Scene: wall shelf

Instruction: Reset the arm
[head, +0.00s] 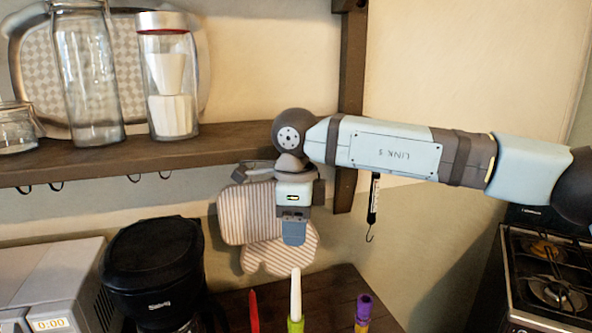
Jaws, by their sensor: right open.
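My right arm (395,152) reaches in from the right, in front of the wall shelf. My right gripper (294,232) hangs below its wrist, just under the shelf's front edge, seen end-on with its fingers partly hidden. I see nothing held in it. Striped oven mitts (244,215) hang directly behind it; I cannot tell from this view how far behind. My left gripper is not in the picture.
The wooden shelf (90,163) holds glass jars (168,80) and a checkered tray (122,45). Below are a microwave (50,285), a black coffee maker (155,265) and upright utensils (295,300) near a counter. A gas stove (550,270) stands at right.

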